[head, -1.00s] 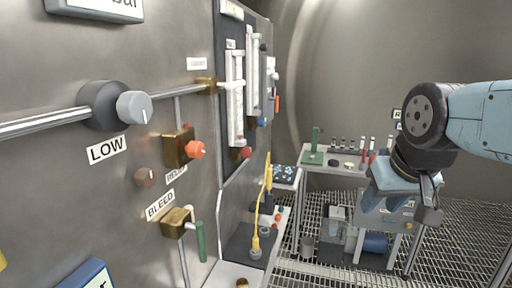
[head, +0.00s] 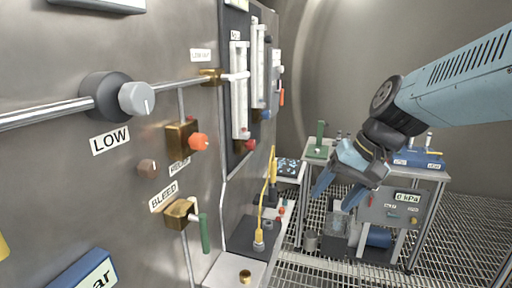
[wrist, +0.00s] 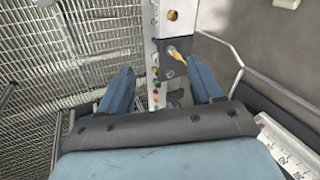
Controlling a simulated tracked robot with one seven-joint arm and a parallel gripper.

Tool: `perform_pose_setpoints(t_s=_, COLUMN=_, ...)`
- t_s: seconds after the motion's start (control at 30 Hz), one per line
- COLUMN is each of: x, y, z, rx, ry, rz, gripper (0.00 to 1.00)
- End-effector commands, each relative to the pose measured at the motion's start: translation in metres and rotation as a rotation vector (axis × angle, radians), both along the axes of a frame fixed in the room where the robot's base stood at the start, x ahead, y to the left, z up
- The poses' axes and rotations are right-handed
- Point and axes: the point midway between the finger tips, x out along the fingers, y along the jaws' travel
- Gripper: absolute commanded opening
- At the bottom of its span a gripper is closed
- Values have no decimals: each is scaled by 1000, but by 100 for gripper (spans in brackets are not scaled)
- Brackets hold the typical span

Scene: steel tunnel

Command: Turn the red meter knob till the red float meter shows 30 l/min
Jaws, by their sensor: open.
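The red meter knob (head: 250,145) sits at the foot of the left float meter (head: 239,90), a clear upright tube on a dark panel on the steel wall. The meter's scale is too small to read, so I cannot tell its value.
An orange relief knob (head: 198,142), a grey LOW knob (head: 136,99) and a green bleed lever (head: 205,232) stick out from the wall. A yellow cable (head: 265,205) rises near the wall. A bench (head: 425,172) stands behind my gripper.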

Motion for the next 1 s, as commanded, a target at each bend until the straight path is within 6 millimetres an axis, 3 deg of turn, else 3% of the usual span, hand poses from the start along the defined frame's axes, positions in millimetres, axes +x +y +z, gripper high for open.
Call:
perform_pose_setpoints(t_s=0.3, x=62, y=42, z=-2, rx=425, ry=229, rz=-93, gripper=65)
perform_pose_setpoints(t_s=0.5, x=115, y=54, z=1, rx=694, ry=310, rz=-173, gripper=65)
perform_pose_setpoints(t_s=0.8, x=204, y=43, z=-5, rx=1066, ry=333, rz=-326, gripper=65)
perform_pose_setpoints(t_s=1.0, x=243, y=29, z=-13, rx=1210, ry=305, rz=-398, gripper=65)
